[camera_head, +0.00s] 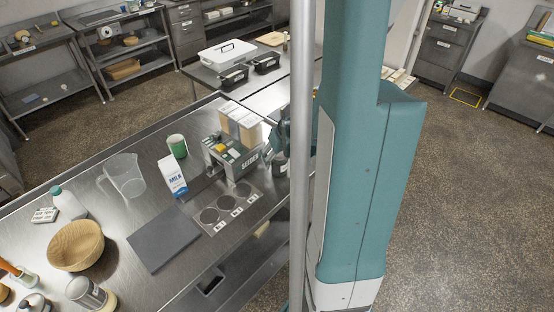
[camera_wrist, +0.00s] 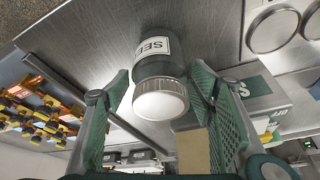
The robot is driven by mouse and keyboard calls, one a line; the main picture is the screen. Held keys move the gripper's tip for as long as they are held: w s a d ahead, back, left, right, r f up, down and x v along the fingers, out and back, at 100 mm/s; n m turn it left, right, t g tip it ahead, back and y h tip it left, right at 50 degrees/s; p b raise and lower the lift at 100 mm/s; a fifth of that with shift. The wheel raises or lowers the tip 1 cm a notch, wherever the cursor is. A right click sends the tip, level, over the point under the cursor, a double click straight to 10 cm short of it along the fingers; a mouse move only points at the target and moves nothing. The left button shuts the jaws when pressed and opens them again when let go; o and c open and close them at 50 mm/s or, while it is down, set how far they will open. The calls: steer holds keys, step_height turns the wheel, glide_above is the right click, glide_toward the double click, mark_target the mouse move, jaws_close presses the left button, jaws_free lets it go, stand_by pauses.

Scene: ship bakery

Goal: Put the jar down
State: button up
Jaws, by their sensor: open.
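The jar (camera_wrist: 160,68) shows in the wrist view, a glass body with a white label reading "SEE" and a pale round lid (camera_wrist: 160,99). It appears to stand on the steel worktop (camera_wrist: 125,35). My gripper (camera_wrist: 161,74) is open, with one green finger on each side of the jar. A gap shows at the left finger; contact on the right is hard to tell. In the head view my gripper (camera_head: 277,148) is partly hidden behind the pole, beside the seeder, and the jar cannot be made out clearly.
A milk carton (camera_head: 172,178), clear pitcher (camera_head: 124,176), grey board (camera_head: 163,238) and wooden bowl (camera_head: 76,246) stand further left.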

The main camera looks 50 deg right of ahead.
mark_target(282, 155)
steer(key=shift+p+v, duration=0.35)
steer(key=shift+v, duration=4.35)
steer(key=shift+w+a+r, duration=0.1)
steer(key=shift+a, duration=0.05)
steer(key=s+a+r+n+t, duration=0.1)
steer(key=a+r, duration=0.4)
steer(key=a, duration=0.7)
steer(key=s+a+r+n+t+y, duration=0.1)
steer(key=a+r, duration=0.4)
steer(key=a, duration=0.7)
steer(key=s+a+r+n, duration=0.2)
steer(key=a+r, duration=0.3)
steer(key=a, duration=0.8)
steer(key=shift+s+n+t, duration=0.3)
steer(key=shift+s+t, duration=0.1)
steer(key=shift+s, duration=0.1)
